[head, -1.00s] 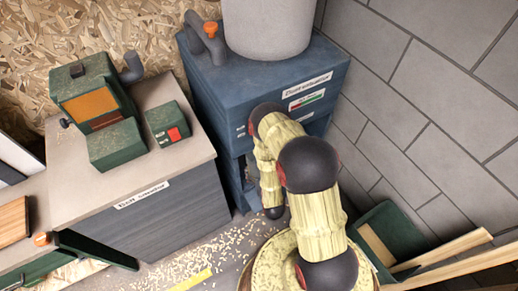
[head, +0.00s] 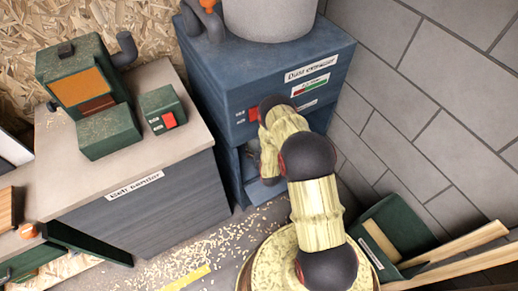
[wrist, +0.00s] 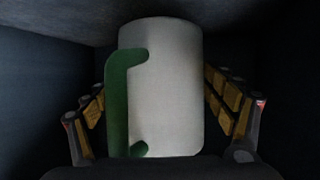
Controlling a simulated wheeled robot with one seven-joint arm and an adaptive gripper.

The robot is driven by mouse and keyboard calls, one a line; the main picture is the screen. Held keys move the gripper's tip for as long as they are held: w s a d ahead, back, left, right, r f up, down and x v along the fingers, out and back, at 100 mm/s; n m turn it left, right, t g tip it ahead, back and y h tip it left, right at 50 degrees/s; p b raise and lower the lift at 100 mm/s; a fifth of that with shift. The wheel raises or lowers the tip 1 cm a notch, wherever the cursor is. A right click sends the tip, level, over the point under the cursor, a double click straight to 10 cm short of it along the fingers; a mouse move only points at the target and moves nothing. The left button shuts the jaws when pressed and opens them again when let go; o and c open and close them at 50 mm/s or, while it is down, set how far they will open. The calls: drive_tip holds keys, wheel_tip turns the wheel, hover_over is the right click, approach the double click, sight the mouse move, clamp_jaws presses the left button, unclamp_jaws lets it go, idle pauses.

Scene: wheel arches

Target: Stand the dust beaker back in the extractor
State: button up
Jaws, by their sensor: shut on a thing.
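The dust beaker (wrist: 175,90) is a pale grey-white cylinder with a green handle (wrist: 118,105) on its left side in the wrist view. It looks upright. My gripper (wrist: 160,110) is shut on it, with one yellow-padded finger at each side. Dark walls surround the beaker and a grey ceiling is above it. The blue dust extractor (head: 215,80) stands at the back in the head view, with a labelled front and an opening below. My arm reaches to that opening and hides much of it. The beaker's underside cannot be made out, nor whether it touches a floor.
A belt sander (head: 75,80) sits on a cabinet (head: 145,200) to the left. A grey block wall (head: 430,110) is close on the right. A green bin (head: 395,235) with wooden boards stands at the lower right. Wood chips litter the floor.

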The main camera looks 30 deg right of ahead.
drive_tip(key=shift+w+d+f, duration=0.15)
drive_tip(key=shift+w+f, duration=0.15)
drive_tip(key=shift+f, duration=0.05)
drive_tip(key=shift+f+b, duration=0.8)
drive_tip(key=shift+f, duration=0.65)
drive_tip(key=shift+f, duration=0.15)
drive_tip(key=o, duration=1.3)
drive_tip(key=shift+o, duration=0.5)
drive_tip(key=shift+s+r, duration=0.15)
drive_tip(key=shift+r, duration=0.05)
drive_tip(key=p+v, duration=0.4)
drive_tip(key=v, duration=0.7)
drive_tip(key=shift+s, duration=0.3)
